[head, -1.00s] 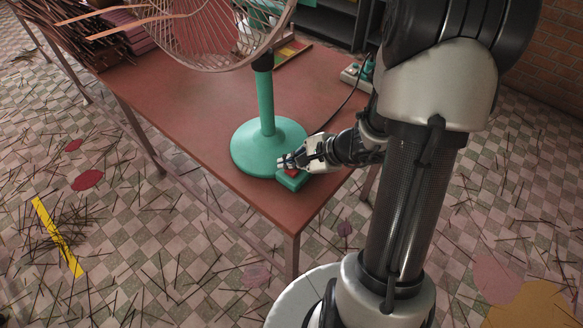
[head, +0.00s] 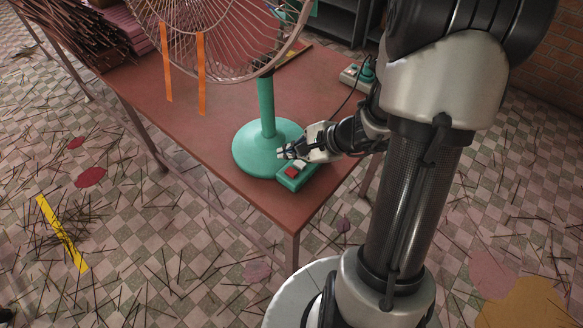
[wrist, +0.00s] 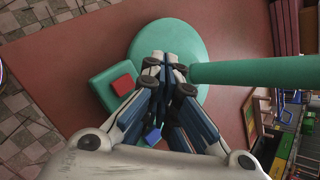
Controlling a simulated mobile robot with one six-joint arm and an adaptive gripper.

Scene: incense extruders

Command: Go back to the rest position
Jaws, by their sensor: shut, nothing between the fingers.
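My gripper (head: 283,153) is shut and empty in the head view. It is above the red tabletop, close to the round base of a green fan (head: 252,152) and just above a small green switch box (head: 296,175) with a red button (head: 291,171). In the wrist view my gripper (wrist: 168,66) has its fingertips together over the green fan base (wrist: 188,38). The switch box (wrist: 101,88) and its red button (wrist: 122,85) lie to the left of the fingers, uncovered. Whether the fingers touch the base is hard to tell.
The fan's pole (head: 266,105) and wire cage (head: 215,35) stand close to my gripper. Orange ribbons (head: 201,60) hang from the cage. A second control box (head: 352,76) sits at the table's back right. The front right of the tabletop (head: 310,207) is bare.

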